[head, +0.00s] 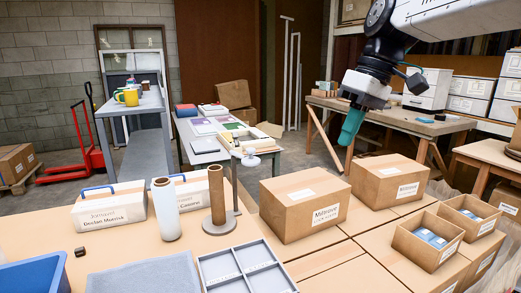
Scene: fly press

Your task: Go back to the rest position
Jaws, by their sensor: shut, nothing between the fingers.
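My gripper (347,138) hangs at the end of my arm in the upper right of the head view. Its teal fingers are together and point down and slightly left. It is empty. It is in the air, seen in front of the wooden workbench (390,117) and above the cardboard boxes, touching nothing that I can see.
Below it stand closed cardboard boxes (305,205) and open boxes (428,240) with blue items. At left are a white roll (165,210), a brown tube on a stand (217,195), a divided grey tray (248,268) and a blue bin (35,275). Open floor lies behind.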

